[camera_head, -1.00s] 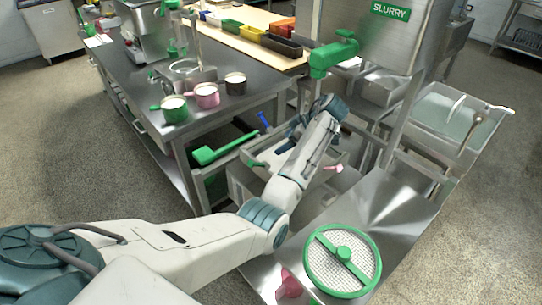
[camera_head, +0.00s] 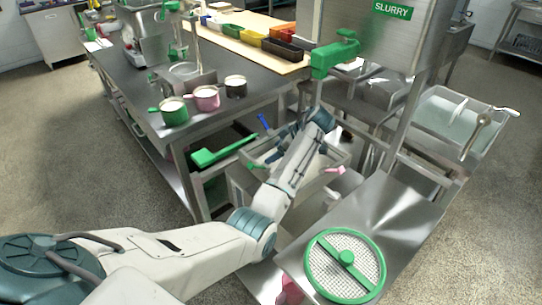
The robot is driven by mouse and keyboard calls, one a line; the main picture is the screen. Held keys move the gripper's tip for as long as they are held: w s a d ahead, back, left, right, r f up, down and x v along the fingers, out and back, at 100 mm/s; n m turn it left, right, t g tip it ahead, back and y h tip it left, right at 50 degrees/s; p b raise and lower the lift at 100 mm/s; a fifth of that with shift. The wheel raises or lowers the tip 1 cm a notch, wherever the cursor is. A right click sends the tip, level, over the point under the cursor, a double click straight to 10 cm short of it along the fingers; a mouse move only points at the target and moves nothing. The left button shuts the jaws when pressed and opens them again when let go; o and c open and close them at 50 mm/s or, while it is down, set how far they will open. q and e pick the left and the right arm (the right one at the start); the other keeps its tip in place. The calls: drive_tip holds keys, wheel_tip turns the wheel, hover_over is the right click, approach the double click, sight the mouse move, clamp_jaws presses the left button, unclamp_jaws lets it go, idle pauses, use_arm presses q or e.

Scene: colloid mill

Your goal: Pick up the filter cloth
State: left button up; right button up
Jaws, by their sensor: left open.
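A round green-rimmed frame with white mesh (camera_head: 318,268) lies flat on the steel shelf at the lower right. I cannot tell for sure which thing is the filter cloth. A pink piece (camera_head: 290,291) shows partly at the shelf's near left edge. My left gripper (camera_head: 284,143) is open at the far end of that arm, over the bin's back part. It is small and partly hidden by my wrist, and I see nothing held. My right gripper is out of view.
The steel table (camera_head: 255,80) at the left bears green, pink and dark cups. A green-handled tool (camera_head: 222,151) lies beside the bin. The slurry tank (camera_head: 390,45) with a green valve (camera_head: 334,56) stands above. A steel basin (camera_head: 447,118) is at the right.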

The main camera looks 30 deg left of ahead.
use_arm(q)
drive_tip(key=shift+a+f, duration=0.1)
drive_tip(key=shift+f, duration=0.05)
drive_tip(key=shift+s+f, duration=0.1)
clamp_jaws()
idle(0.4)
